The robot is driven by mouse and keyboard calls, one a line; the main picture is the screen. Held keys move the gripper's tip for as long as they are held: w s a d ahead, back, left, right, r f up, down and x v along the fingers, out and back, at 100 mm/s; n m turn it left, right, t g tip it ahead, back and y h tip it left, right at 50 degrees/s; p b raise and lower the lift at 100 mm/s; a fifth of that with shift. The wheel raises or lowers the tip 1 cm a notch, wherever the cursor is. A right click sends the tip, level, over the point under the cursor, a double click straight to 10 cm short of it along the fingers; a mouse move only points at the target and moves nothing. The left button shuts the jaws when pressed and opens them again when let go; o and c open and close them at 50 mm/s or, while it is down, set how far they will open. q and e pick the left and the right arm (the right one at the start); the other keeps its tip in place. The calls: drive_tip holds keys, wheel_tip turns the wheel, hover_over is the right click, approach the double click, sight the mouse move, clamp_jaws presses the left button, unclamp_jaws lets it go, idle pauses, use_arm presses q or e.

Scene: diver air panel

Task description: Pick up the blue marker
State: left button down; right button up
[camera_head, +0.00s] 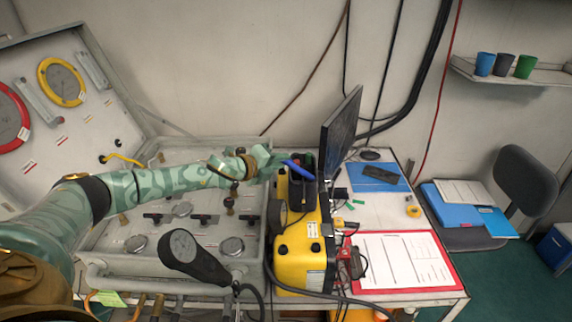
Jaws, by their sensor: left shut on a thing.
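The blue marker (297,170) is a short blue stick above the yellow case, near the left edge of the black monitor. My left gripper (278,162) reaches in from the left over the panel and is shut on the marker's left end. The marker tilts down slightly to the right. The fingertips are small and partly hidden in this view. My right gripper is not in view.
The yellow case (301,252) stands beside the grey air panel (150,240) with its valves and gauges. The monitor (340,128) rises close to the gripper's right. A red-edged clipboard (403,262) lies on the white table. Cups (503,65) stand on a wall shelf.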

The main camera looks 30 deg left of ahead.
use_arm(q)
drive_tip(key=s+d+r+p, duration=0.5)
drive_tip(key=s+d+r, duration=0.4)
drive_tip(key=r, duration=0.4)
drive_tip(key=shift+s+d, duration=0.15)
drive_tip(key=shift+d, duration=0.6)
drive_tip(key=c, duration=2.1)
unclamp_jaws()
drive_tip(key=shift+c, duration=0.3)
